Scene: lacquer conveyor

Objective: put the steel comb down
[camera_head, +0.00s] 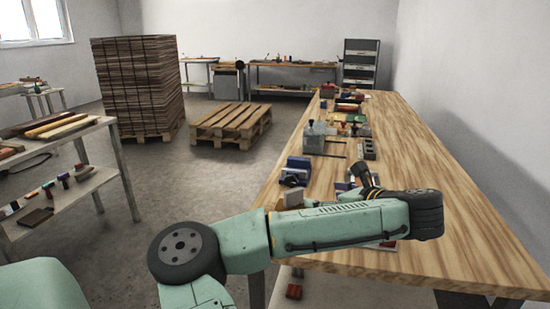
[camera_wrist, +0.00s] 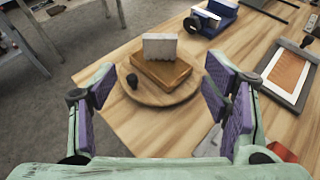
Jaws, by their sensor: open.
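The comb lies beyond the fingertips, and I see no contact.
A small dark knob (camera_wrist: 131,81) stands on the board beside the block. A blue vise (camera_wrist: 213,17) is behind it on the workbench (camera_head: 420,150). A framed tray with an orange panel (camera_wrist: 290,76) lies at right, with a red item (camera_wrist: 282,152) nearer. The bench's right side is clear.

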